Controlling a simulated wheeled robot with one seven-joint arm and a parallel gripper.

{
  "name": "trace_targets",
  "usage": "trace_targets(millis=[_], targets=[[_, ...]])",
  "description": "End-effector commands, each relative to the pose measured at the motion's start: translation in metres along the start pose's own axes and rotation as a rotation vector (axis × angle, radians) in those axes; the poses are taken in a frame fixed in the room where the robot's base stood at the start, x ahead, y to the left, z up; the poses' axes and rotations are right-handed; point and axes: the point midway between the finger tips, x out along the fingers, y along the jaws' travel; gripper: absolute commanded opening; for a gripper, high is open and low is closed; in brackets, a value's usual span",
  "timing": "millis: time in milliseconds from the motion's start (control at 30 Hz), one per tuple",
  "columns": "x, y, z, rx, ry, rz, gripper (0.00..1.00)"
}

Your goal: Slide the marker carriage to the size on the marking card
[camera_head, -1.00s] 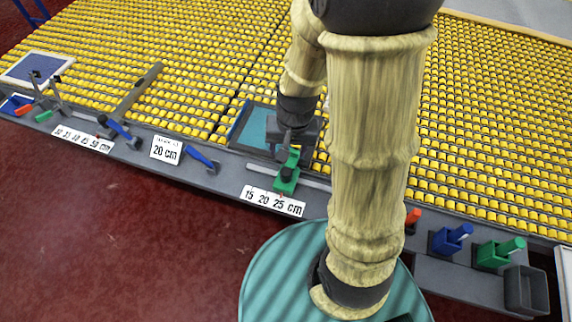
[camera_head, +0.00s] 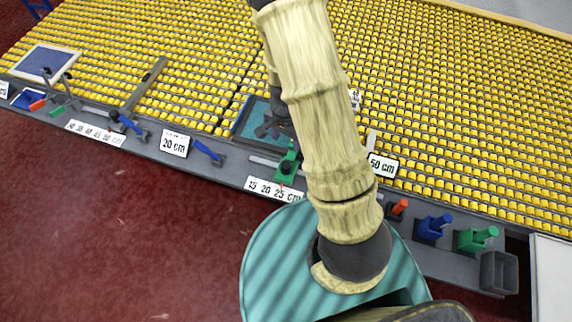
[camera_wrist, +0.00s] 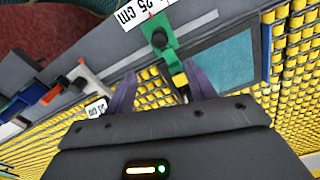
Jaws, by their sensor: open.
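The green marker carriage (camera_head: 288,166) sits on its rail at the front edge, above the white scale strip (camera_head: 262,187) reading 15, 20, 25 cm. A small red pointer lies near the 25. A white card (camera_head: 174,143) reading 20 cm stands left of it; another card (camera_head: 382,166) reads 50 cm. In the wrist view, my gripper (camera_wrist: 160,90) is open, its two purple-grey fingers apart. The green carriage (camera_wrist: 160,35) shows just beyond them, its narrow arm reaching between the fingers. I cannot tell if they touch. My arm hides most of the gripper in the head view.
A teal plate (camera_wrist: 225,65) lies beside the carriage. A second scale strip (camera_head: 95,133) and blue lever (camera_head: 208,152) are to the left. Blue (camera_head: 432,227) and green (camera_head: 475,239) holders and a grey bin (camera_head: 499,272) stand right. Yellow rollers fill the table behind.

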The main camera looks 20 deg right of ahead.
Motion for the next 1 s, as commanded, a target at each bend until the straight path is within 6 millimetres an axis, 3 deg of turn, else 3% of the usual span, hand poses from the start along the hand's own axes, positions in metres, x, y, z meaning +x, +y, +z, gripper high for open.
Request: trace_targets(millis=[1000], targets=[[0.126,0.000,0.001,-0.002,-0.004,0.002,0.55]])
